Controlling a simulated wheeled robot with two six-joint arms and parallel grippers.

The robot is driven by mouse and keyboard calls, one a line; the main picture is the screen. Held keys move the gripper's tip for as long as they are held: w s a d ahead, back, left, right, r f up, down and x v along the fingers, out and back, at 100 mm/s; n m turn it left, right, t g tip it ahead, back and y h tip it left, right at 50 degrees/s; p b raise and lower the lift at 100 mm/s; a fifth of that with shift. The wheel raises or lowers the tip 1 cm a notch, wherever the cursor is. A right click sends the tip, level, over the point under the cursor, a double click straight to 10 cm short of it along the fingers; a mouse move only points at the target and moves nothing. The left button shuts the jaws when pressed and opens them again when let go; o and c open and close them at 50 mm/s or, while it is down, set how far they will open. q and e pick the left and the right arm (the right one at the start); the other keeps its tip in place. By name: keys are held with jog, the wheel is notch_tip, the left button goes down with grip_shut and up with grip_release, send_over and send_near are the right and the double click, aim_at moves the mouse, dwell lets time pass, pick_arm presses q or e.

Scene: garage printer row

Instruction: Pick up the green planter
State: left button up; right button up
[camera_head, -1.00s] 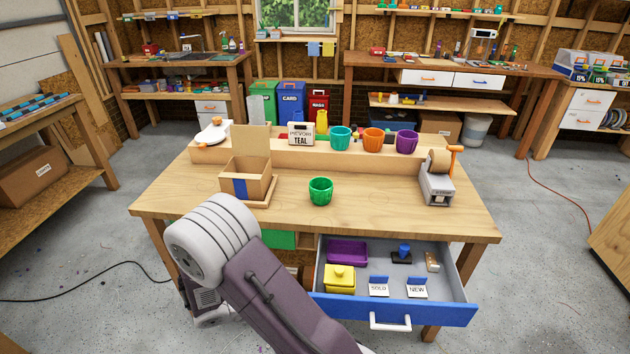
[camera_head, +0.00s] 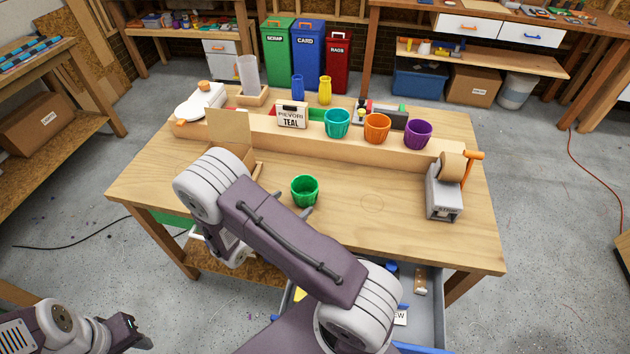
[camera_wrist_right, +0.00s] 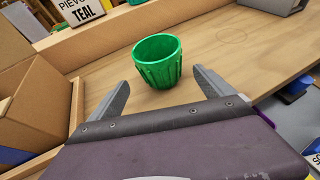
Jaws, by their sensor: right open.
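The green planter (camera_head: 305,190) stands upright on the wooden workbench, just right of an open cardboard box. It also shows in the right wrist view (camera_wrist_right: 158,62), ribbed and empty. My right gripper (camera_head: 291,207) is open and empty beside the planter's near side, partly hidden by my arm. In the right wrist view its two fingers (camera_wrist_right: 164,90) point toward the planter, one at each side of its near face, with gaps on both sides. Part of my left arm, with what looks like its gripper (camera_head: 138,332), shows at the lower left, away from the bench; its jaws are unclear.
Teal (camera_head: 337,123), orange (camera_head: 377,128) and purple (camera_head: 418,134) planters stand on the raised shelf behind. The cardboard box (camera_head: 228,125) is close on the left. A tape dispenser (camera_head: 444,195) stands right. The open drawer (camera_head: 430,290) juts out in front. Bench right of the planter is clear.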

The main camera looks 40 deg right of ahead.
aim_at(298, 199)
jog(key=shift+d, duration=0.35)
jog(key=shift+x, duration=1.1)
jog(key=shift+w+d+f, duration=0.15)
jog(key=shift+d+f, duration=0.05)
jog(key=p+x, duration=0.1)
jog(key=x, duration=0.3)
jog(key=shift+d+r, duration=0.1)
jog(key=shift+d, duration=0.3)
jog(key=c, duration=1.5)
pick_arm(q)
jog(key=shift+s+a+r, duration=0.2)
jog(key=shift+a+r, duration=0.2)
jog(key=shift+a, duration=0.1)
pick_arm(e)
jog(key=shift+o, duration=0.2)
